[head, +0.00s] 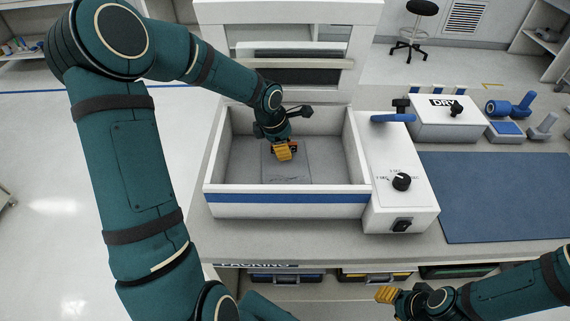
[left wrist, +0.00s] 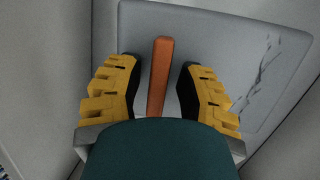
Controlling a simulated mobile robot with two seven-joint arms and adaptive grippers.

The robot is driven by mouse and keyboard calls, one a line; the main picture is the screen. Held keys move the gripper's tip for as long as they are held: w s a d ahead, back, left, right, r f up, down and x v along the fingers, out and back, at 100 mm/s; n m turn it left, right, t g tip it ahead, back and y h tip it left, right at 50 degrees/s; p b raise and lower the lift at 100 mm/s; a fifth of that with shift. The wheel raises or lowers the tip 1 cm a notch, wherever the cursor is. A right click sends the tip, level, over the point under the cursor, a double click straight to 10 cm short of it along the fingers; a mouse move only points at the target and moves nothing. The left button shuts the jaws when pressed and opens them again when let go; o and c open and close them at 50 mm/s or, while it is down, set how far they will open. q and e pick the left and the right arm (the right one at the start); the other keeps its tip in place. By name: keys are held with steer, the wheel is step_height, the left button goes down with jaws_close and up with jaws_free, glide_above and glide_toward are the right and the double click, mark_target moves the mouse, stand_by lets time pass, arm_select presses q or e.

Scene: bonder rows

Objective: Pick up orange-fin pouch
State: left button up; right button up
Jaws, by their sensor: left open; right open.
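The orange fin (left wrist: 160,75) stands up from a flat grey pouch (left wrist: 215,30) in the left wrist view. In the head view the grey pouch (head: 290,171) lies on the floor of the white open-topped box (head: 285,198). My left gripper (head: 284,151) is down in the box over the pouch. In the left wrist view its yellow fingers (left wrist: 158,90) are open, one on each side of the fin, with a gap on both sides. In the head view the gripper hides most of the fin. My right gripper (head: 387,295) is open and empty in front of the bench, low at the right.
The box walls stand close around my left gripper. A control panel with a black knob (head: 401,182) adjoins the box on the right. Further right are a blue mat (head: 495,195), clear, and a white box marked DRY (head: 440,119). Blue-handled tools (head: 510,107) stand at the back right.

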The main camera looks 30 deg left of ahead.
arm_select(q)
jaws_close()
